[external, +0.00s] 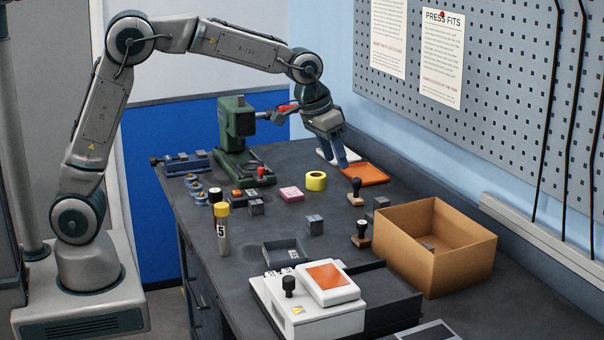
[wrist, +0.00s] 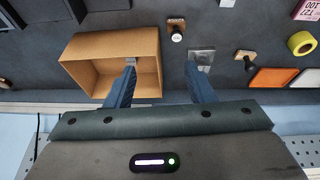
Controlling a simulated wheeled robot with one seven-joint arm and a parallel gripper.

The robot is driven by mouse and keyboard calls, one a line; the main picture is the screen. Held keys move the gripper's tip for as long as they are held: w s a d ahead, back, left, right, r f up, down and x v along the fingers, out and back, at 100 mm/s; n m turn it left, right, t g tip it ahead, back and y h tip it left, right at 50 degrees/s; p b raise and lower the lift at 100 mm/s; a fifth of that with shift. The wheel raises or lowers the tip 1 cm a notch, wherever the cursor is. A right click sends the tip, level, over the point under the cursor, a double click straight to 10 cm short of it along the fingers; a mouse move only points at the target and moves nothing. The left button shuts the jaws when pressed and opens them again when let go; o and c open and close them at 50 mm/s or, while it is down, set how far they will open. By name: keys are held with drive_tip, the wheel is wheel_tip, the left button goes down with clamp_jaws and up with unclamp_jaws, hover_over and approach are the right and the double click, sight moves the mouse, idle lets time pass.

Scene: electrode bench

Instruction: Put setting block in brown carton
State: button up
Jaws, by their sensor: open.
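Several small grey blocks look alike, so I cannot tell for sure which is the setting block. One grey block (external: 429,247) lies inside the open brown carton (external: 405,255), and it also shows in the wrist view (wrist: 131,61). Another grey block (external: 381,203) stands on the bench behind the carton, also seen in the wrist view (wrist: 203,55). More grey blocks (external: 315,225) (external: 256,207) stand nearer the bench middle. My gripper (external: 343,158) is open and empty, above the bench near the orange pad. The carton (wrist: 83,48) is at left in the wrist view.
Two stamps (external: 356,190) (external: 361,234) stand near the carton. An orange pad (external: 364,174), yellow tape roll (external: 316,181) and pink box (external: 291,194) lie further back. A green press (external: 238,140) stands at the far end. A pegboard wall (external: 500,90) rises along the right.

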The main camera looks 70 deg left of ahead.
drive_tip(key=s+a+f, duration=0.1)
drive_tip(key=s+a, duration=0.2)
drive_tip(key=s, duration=1.3)
drive_tip(key=s+a+f, duration=0.1)
drive_tip(key=s+a, duration=0.3)
drive_tip(key=s, duration=1.2)
drive_tip(key=shift+s+m+g, duration=0.25)
drive_tip(key=shift+m+g, duration=0.05)
